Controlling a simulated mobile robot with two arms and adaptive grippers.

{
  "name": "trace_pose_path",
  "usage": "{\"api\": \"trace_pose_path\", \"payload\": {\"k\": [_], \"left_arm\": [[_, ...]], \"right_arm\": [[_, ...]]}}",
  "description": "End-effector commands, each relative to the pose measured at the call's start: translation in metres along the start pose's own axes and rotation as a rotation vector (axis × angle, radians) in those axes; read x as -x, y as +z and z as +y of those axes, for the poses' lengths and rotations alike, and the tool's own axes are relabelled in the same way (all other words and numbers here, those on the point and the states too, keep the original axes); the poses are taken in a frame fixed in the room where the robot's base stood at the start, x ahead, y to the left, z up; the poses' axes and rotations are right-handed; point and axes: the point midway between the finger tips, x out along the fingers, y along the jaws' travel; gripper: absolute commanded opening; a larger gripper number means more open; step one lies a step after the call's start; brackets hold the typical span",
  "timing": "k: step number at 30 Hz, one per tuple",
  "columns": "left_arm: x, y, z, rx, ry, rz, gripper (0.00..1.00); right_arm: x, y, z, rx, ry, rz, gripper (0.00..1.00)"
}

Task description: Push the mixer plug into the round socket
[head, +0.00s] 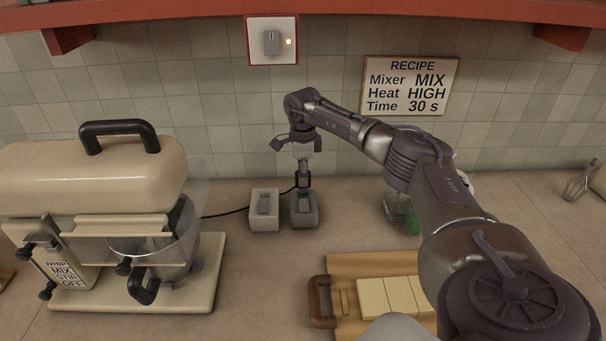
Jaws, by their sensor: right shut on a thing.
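The cream stand mixer (95,190) stands on the counter at the left. Its black cable (232,212) runs right along the counter to the small dark mixer plug (304,181). My right gripper (303,174) points down and is shut on the plug. The plug is upright, just over a dark grey socket box (304,214). I cannot tell whether it touches the box or is partly in it. A pale socket box (264,222) stands close on its left. The hole shapes are too small or covered to tell. My left gripper is not in view.
A wooden board (345,265) with pale blocks (385,296) lies at the front, partly behind my right arm. A clear container with something green (413,226) stands beside that arm. A recipe sign (410,86) and switch (272,42) are on the tiled wall.

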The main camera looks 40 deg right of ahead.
Motion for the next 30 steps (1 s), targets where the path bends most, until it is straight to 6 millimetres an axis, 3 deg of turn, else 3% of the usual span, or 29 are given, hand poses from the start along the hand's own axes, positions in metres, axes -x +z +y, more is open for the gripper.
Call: {"api": "trace_pose_path", "payload": {"k": [30], "left_arm": [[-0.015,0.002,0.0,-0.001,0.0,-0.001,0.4]], "right_arm": [[-0.026,0.0,0.0,0.0,0.0,0.0,0.0]]}}
